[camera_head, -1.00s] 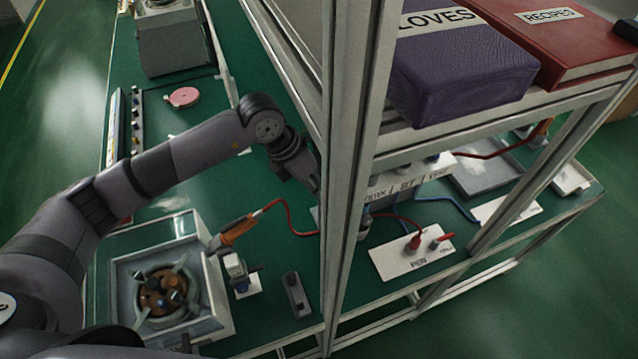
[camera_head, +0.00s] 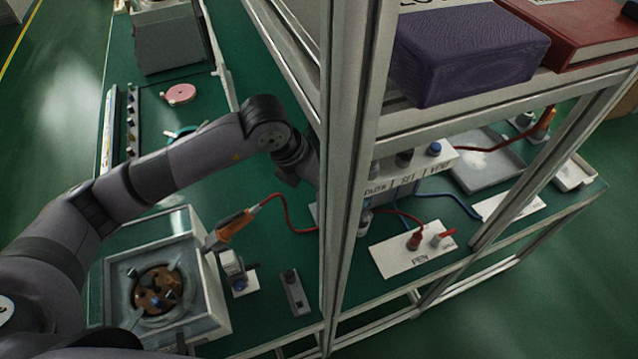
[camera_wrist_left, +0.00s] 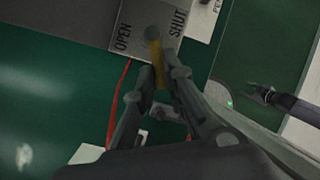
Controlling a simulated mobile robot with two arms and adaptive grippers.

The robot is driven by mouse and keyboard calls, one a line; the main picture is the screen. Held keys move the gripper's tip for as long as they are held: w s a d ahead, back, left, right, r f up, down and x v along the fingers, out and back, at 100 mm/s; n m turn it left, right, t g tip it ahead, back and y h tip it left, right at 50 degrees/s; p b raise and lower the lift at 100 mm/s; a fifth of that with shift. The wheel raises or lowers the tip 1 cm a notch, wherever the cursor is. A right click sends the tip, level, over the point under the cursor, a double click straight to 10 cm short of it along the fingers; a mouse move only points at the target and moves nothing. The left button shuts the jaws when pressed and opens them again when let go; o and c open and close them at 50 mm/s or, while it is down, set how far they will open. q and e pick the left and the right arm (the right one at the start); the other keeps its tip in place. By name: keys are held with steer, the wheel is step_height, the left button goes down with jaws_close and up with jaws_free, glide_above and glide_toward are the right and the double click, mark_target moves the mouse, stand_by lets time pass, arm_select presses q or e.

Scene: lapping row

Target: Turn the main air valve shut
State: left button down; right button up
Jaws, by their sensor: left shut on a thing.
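The air valve's yellow lever (camera_wrist_left: 158,72) shows in the left wrist view. It runs from a round grey pivot (camera_wrist_left: 153,33) on a grey plate (camera_wrist_left: 128,14) marked OPEN and SHUT. The lever points out of the plate's lower edge, between the two words' sides. My left gripper (camera_wrist_left: 165,74) is shut on the lever, one finger on each side. In the head view my left gripper's fingers and the lever are hidden behind the shelf's upright post.
The upright post (camera_head: 345,190) stands right beside my left wrist. A shelf above holds a purple box (camera_head: 465,55) and a red binder (camera_head: 575,35). A red hose (camera_head: 285,212) runs close to my left gripper. A lapping machine (camera_head: 205,270) stands near the front left.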

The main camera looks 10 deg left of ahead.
arm_select(q)
steer(key=d+n+y+b, duration=0.1)
steer(key=n+b, duration=0.1)
steer(key=n, duration=0.2)
steer(key=d+n+t+y+b, duration=0.1)
steer(key=d+n+y+b, duration=0.1)
steer(key=n, duration=0.2)
steer(key=d+n+t+y+b, duration=0.1)
steer(key=d+n+b, duration=0.1)
steer(key=n, duration=0.2)
steer(key=shift+s+r+y+b, duration=0.1)
steer(key=shift+y+b, duration=0.3)
stand_by(0.3)
steer(key=c, duration=1.7)
jaws_free()
steer(key=shift+o, duration=0.2)
